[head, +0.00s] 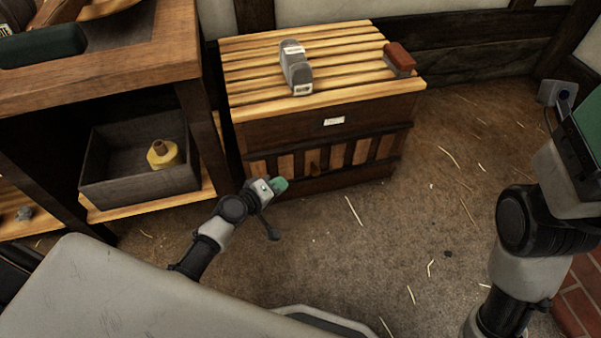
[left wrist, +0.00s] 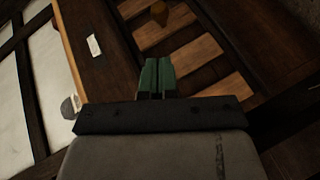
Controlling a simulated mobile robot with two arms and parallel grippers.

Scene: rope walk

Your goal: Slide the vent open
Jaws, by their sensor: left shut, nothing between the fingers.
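The vent (head: 331,156) is a slatted panel low on the front of a wooden cabinet, with dark bars and lighter wood between them. A small brown knob (head: 314,170) sits near its middle. The vent slats (left wrist: 193,57) and the knob (left wrist: 159,13) also show in the left wrist view. My left gripper (head: 280,184) is in front of the vent's lower left part, left of the knob and apart from it. Its green fingers (left wrist: 157,76) are shut together with nothing between them. My right arm shows at the right edge, but its fingertips are not seen.
A grey tool (head: 295,68) and a red-brown block (head: 399,58) lie on the cabinet's slatted top (head: 340,66). The straw-strewn floor (head: 440,200) right of the cabinet is clear.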

